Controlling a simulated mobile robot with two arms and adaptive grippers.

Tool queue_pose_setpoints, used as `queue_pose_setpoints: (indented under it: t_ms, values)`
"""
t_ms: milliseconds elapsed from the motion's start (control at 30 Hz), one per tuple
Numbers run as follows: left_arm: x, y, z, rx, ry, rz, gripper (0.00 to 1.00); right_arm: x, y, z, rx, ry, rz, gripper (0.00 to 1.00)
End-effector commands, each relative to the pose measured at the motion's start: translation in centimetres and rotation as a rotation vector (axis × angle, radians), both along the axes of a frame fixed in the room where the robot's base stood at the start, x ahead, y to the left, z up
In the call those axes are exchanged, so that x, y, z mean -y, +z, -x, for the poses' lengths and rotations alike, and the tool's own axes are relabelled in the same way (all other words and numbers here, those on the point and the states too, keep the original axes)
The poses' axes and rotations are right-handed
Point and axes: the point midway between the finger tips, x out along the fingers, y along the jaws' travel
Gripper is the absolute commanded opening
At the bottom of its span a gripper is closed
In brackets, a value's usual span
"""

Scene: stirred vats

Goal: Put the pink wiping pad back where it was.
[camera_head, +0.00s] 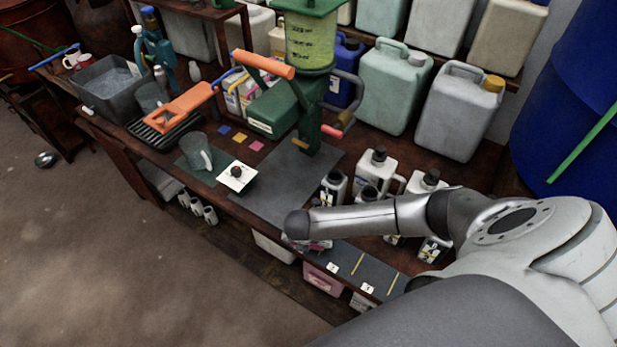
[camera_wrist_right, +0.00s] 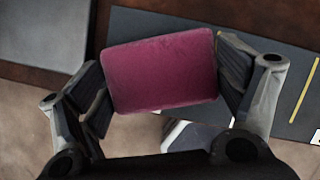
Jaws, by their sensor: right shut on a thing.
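The pink wiping pad (camera_wrist_right: 162,70) is a flat, rounded dark-pink block in the right wrist view. My right gripper (camera_wrist_right: 165,78) is shut on it, one finger on each side. The pad is in front of a dark mat (camera_wrist_right: 270,45) with yellow lines; I cannot tell how high it is above it. In the head view this mat (camera_head: 379,277) lies along the bench's front edge, with small numbered tags. My right arm's end hides most of the right gripper and pad there. My left gripper is not in view.
Several black-capped white bottles (camera_head: 386,165) stand behind the mat, close to my right arm. A grey plate (camera_head: 284,186) lies to the left, under a green stand with an orange handle (camera_head: 262,64). A glass jug (camera_head: 197,152) and white card (camera_head: 237,176) are farther left.

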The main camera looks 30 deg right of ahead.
Motion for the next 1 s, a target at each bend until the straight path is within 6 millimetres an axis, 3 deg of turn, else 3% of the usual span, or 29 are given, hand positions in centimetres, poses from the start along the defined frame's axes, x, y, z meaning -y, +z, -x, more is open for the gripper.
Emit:
queue_pose_setpoints:
  t_ms: [300, 333, 433, 767, 1000]
  values:
    - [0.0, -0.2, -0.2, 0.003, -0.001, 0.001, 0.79, 0.0, -0.3, 0.0, 0.0, 0.0, 0.0, 0.66]
    - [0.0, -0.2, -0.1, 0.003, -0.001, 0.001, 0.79, 0.0, -0.3, 0.0, 0.001, 0.0, 0.001, 0.9]
    - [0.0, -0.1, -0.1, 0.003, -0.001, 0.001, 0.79, 0.0, -0.3, 0.0, 0.0, 0.0, 0.0, 1.0]
    - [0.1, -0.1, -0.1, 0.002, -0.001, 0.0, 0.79, 0.0, -0.2, 0.0, 0.001, 0.0, 0.001, 1.0]
    - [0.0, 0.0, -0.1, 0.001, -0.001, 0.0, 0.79, -0.5, 1.5, 0.3, 0.002, 0.001, -0.002, 1.0]
